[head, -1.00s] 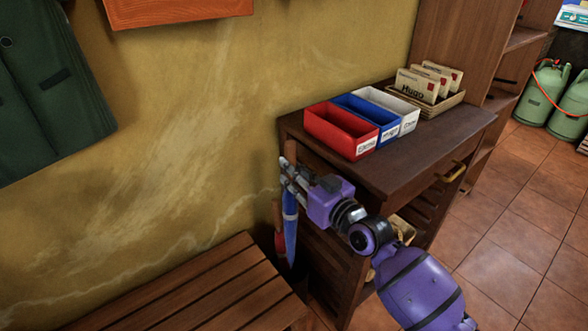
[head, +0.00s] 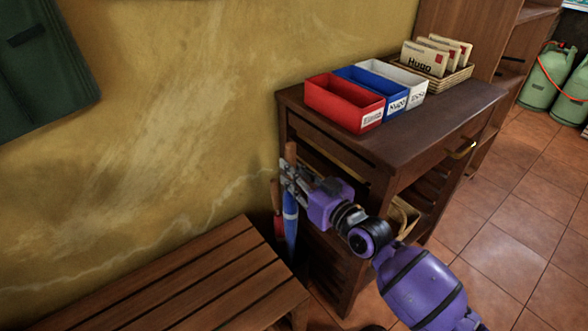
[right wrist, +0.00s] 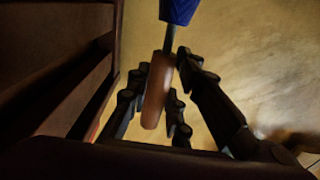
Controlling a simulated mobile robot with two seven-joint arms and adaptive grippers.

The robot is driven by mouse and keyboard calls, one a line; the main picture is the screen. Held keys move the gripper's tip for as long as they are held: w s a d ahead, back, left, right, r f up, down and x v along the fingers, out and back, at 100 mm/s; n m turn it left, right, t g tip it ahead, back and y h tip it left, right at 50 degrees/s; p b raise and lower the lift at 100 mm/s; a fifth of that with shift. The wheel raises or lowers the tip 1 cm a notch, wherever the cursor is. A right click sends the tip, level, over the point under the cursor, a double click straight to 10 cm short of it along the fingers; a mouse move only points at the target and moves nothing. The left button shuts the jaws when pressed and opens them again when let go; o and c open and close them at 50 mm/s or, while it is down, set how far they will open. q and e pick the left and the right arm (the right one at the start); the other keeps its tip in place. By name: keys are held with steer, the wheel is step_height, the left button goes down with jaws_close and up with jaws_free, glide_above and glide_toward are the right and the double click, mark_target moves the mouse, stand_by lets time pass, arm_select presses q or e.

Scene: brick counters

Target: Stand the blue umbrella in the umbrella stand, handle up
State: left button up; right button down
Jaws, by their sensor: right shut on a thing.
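The blue umbrella (head: 290,222) hangs upright, its brown handle (head: 290,152) at the top. My right gripper (head: 287,172) is shut on the handle, beside the dark cabinet's left side. In the right wrist view, the fingers (right wrist: 160,80) close around the brown handle (right wrist: 157,92), and part of the blue canopy (right wrist: 178,10) shows at the top edge. The umbrella's lower end is in shadow between bench and cabinet. I cannot make out the umbrella stand there, nor tell whether the tip is inside anything. My left gripper is not in view.
A red umbrella (head: 279,228) with a brown handle stands close to the left of the blue one. A slatted wooden bench (head: 190,275) is at lower left. The dark cabinet (head: 440,115) carries red, blue and white boxes and an envelope basket (head: 458,80). The wall is behind.

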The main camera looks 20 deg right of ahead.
arm_select(q)
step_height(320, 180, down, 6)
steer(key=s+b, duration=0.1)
steer(key=b, duration=0.4)
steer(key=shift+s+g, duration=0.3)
arm_select(e)
steer(key=shift+f, duration=4.65)
steer(key=c, duration=1.5)
jaws_free()
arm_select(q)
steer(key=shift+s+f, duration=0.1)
arm_select(e)
steer(key=shift+f, duration=0.1)
glide_toward(296, 200)
steer(key=shift+v, duration=0.85)
steer(key=shift+a, duration=0.1)
